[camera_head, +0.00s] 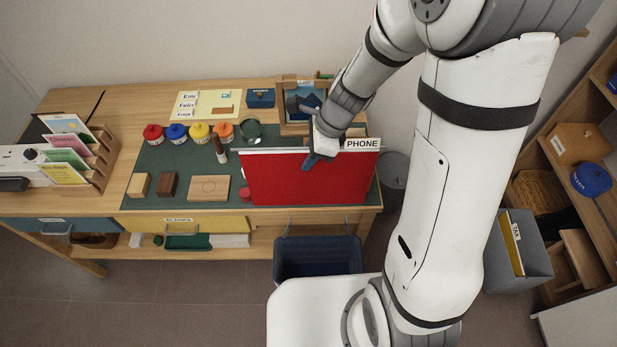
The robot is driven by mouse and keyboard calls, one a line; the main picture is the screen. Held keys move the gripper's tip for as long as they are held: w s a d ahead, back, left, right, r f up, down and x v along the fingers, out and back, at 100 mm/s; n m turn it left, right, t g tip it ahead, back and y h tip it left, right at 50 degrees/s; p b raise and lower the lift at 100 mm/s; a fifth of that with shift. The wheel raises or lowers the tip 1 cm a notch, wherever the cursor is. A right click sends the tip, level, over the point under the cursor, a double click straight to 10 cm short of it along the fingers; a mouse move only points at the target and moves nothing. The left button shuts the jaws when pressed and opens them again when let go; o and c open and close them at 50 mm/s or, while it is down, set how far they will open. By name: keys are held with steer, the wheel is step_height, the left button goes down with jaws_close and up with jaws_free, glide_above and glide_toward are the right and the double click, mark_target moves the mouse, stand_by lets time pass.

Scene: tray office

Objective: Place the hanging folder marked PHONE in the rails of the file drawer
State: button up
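The red hanging folder (300,180) has a pale top rail and a white tab reading PHONE at its upper right. It hangs upright over the front right part of the desk. My gripper (313,160) is at the folder's top edge and appears shut on it, with a dark blue finger in front of the red face; the other finger is hidden behind. A grey open bin (526,258) at the right, beyond my arm, holds a yellow folder with a tab that seems to read TAX. It looks like the file drawer; my arm hides its left side.
The desk (100,200) carries several coloured jars, wooden blocks (208,188) and a card rack (97,160). A dark blue bin (318,258) stands below its front edge. A wooden shelf (575,190) stands at the far right. My arm crosses the view between desk and grey bin.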

jaws_close()
stand_by(0.4)
